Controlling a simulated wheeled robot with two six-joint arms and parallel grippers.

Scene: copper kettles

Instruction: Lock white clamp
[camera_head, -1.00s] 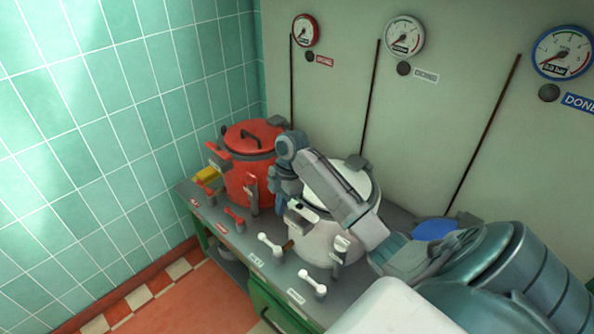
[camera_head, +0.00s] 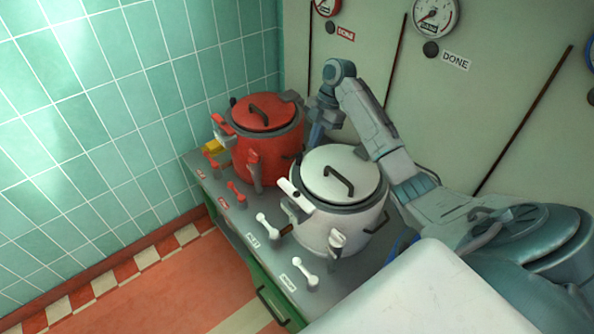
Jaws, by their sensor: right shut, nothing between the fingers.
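The white kettle (camera_head: 328,225) stands on the counter with its white lid (camera_head: 342,172) on. A white clamp piece (camera_head: 289,188) with a dark spot sits at the left of its rim. A white tap-like fitting (camera_head: 337,242) is on its front. My right gripper (camera_head: 317,130) points down in the gap between the red and white kettles, behind the white clamp piece and apart from it. It is shut and empty; its tips are partly hidden. My left gripper is not in view.
A red kettle (camera_head: 275,157) stands to the left. White levers (camera_head: 267,227) and red levers (camera_head: 237,194) line the counter's front edge. Gauges with "DONE" labels (camera_head: 456,62) hang on the wall behind. Open floor (camera_head: 160,300) lies at front left.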

